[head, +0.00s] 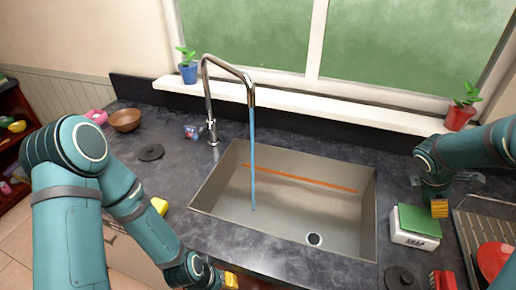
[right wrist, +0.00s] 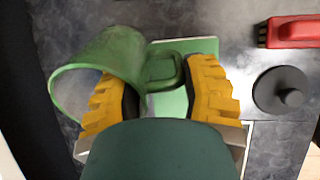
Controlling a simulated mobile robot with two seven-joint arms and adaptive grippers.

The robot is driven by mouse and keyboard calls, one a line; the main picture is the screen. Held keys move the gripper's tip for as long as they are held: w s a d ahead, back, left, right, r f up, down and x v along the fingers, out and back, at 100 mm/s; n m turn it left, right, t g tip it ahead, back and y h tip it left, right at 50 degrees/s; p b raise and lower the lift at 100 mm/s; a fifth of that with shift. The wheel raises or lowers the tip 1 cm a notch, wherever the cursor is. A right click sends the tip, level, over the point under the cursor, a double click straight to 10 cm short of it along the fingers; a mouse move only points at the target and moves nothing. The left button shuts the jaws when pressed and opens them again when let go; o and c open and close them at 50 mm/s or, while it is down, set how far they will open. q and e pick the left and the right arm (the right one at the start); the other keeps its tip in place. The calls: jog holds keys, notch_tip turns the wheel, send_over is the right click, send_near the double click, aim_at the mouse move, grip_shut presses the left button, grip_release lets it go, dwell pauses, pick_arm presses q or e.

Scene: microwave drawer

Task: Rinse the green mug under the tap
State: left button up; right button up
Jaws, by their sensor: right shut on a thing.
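The green mug (right wrist: 100,65) shows in the right wrist view, lying tilted with its open rim to the lower left. Its handle (right wrist: 168,72) is between the yellow fingers of my right gripper (right wrist: 160,95), which is shut on it. In the head view my right gripper (head: 439,205) is above the soap box at the right of the sink; I cannot make out the mug there. The tap (head: 230,75) runs a blue stream of water (head: 252,150) into the steel sink (head: 300,215). My left gripper (head: 230,281) is at the bottom edge, its fingers partly cut off.
The soap box (head: 413,240) stands right of the sink, beside a dark lidded disc (head: 399,279) and a red brush (head: 443,281). A rack (head: 466,230) with a red item (head: 495,260) is far right. A brown bowl (head: 125,120) sits at left. The sink basin looks empty.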

pick_arm(q)
jog(key=shift+w+r, duration=0.2)
jog(key=shift+w, duration=0.2)
pick_arm(e)
jog(key=shift+w+a, duration=0.25)
jog(key=shift+a, duration=0.05)
jog(key=shift+s+d, duration=0.1)
jog(key=shift+s+d, duration=0.35)
jog(key=shift+w+a, duration=0.1)
jog(key=shift+w, duration=0.05)
jog(key=shift+w+a, duration=0.3)
jog(key=shift+a, duration=0.05)
pick_arm(q)
jog(key=shift+r, duration=0.1)
pick_arm(e)
jog(key=shift+s+d, duration=0.1)
jog(key=shift+s+d, duration=0.35)
jog(key=shift+w+a, duration=0.1)
